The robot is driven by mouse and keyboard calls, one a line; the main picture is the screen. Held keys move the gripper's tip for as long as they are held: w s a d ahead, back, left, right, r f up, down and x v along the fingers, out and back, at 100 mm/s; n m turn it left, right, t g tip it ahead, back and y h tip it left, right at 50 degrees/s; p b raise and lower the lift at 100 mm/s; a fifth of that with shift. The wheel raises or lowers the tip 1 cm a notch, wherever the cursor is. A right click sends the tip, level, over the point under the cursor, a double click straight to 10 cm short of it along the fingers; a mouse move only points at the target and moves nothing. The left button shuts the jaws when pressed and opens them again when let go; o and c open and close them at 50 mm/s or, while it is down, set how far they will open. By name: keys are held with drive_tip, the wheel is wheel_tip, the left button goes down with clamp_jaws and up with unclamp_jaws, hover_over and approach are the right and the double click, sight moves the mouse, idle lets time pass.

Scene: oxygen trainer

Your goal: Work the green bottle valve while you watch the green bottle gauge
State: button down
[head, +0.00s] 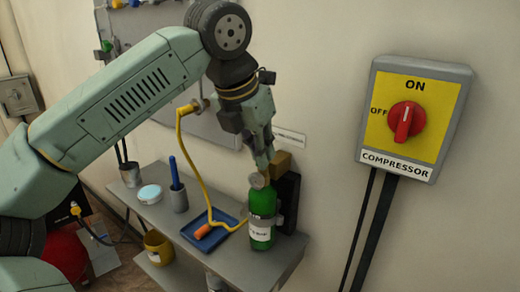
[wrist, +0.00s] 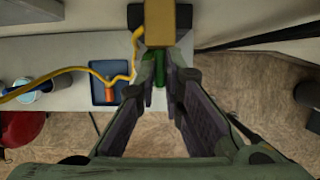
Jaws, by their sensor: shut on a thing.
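The green bottle (head: 262,232) stands upright on the grey shelf against the wall, with a white label. Its round gauge (head: 257,181) sits at the bottle's top; its face is too small to read. My gripper (head: 265,163) points down over the bottle top and is shut on the valve, which its fingers mostly hide. In the wrist view, my gripper (wrist: 163,82) has a narrow green part (wrist: 160,70) between its fingertips. A brass-yellow block (head: 282,161) is right beside the fingertips, also large in the wrist view (wrist: 160,22).
A yellow hose (head: 189,158) runs to a blue tray (head: 201,239) with an orange-ended piece (head: 203,231). A grey cup with a blue tool (head: 179,196) stands left on the shelf (head: 279,264). The compressor switch (head: 407,120), on the wall at right, points upward toward ON.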

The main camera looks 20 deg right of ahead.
drive_tip(key=c, duration=1.7)
unclamp_jaws()
drive_tip(key=v, duration=1.2)
drive_tip(key=shift+d, duration=0.1)
